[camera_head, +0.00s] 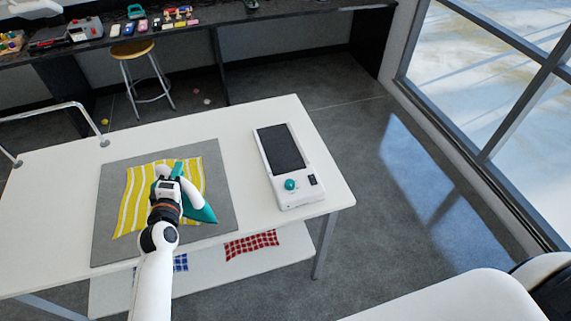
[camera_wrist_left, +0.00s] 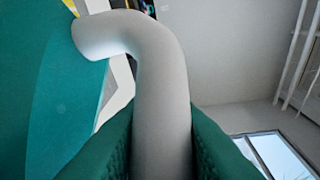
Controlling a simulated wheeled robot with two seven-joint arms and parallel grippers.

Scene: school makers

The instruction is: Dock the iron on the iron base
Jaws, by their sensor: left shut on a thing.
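The iron, with a teal body (camera_head: 203,214) and white handle (camera_head: 194,188), is at the yellow-striped cloth on the left part of the table. My left gripper (camera_head: 174,174) is shut on its handle. In the left wrist view the white handle (camera_wrist_left: 162,85) runs between the two green finger pads, with the teal body (camera_wrist_left: 65,110) at left. I cannot tell whether the iron touches the cloth. The iron base (camera_head: 301,190), white with a dark panel and a teal knob, lies to the right on the same table, empty. My right gripper is not in view.
The yellow-and-white striped cloth (camera_head: 133,205) lies on a grey mat (camera_head: 220,190) on the white table (camera_head: 255,215). Bare tabletop separates mat and base. A lower shelf holds a red checked cloth (camera_head: 251,245). A stool (camera_head: 133,50) and cluttered counter stand behind.

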